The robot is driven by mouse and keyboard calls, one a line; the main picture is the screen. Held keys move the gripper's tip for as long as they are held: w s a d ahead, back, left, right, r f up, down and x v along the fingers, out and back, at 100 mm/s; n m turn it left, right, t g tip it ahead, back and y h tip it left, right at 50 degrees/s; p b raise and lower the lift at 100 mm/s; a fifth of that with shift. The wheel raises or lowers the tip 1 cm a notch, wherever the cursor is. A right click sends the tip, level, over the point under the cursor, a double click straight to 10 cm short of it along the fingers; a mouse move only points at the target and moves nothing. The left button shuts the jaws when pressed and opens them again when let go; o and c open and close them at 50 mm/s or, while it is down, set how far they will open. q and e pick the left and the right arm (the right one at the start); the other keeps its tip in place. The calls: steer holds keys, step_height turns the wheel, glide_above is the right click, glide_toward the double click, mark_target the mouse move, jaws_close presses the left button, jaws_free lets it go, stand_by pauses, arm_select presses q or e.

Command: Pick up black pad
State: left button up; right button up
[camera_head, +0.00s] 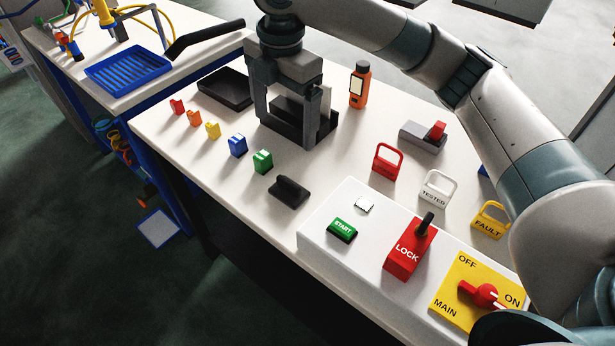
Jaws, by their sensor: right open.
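My right gripper (287,130) comes down from the top over the white table, its two fingers pointing down and apart. A black block-like thing (288,108) shows between and behind the fingers, partly hidden by them; I cannot tell whether they touch it. I cannot tell which of these is the black pad meant. My left gripper is not in view.
Several small coloured tabs stand in a row, ending at a green one (263,161). An orange device (360,86) stands right of the gripper. A white control box (325,215) with a red LOCK block (409,252) is in front.

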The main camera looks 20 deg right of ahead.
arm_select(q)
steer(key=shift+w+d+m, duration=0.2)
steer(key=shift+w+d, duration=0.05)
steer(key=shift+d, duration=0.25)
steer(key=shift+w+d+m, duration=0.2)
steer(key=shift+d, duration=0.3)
arm_select(e)
steer(key=shift+s+d+f+n+g, duration=0.3)
steer(key=shift+s+d+f, duration=0.1)
steer(key=shift+s, duration=0.1)
steer(key=shift+r, duration=0.1)
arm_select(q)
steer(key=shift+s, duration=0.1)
arm_select(e)
steer(key=p, duration=0.3)
glide_above(289, 188)
steer(key=w+d, duration=0.1)
step_height(289, 188, down, 11)
steer(key=shift+d+f, duration=0.1)
steer(key=shift+w+f, duration=0.1)
steer(key=shift+f, duration=0.45)
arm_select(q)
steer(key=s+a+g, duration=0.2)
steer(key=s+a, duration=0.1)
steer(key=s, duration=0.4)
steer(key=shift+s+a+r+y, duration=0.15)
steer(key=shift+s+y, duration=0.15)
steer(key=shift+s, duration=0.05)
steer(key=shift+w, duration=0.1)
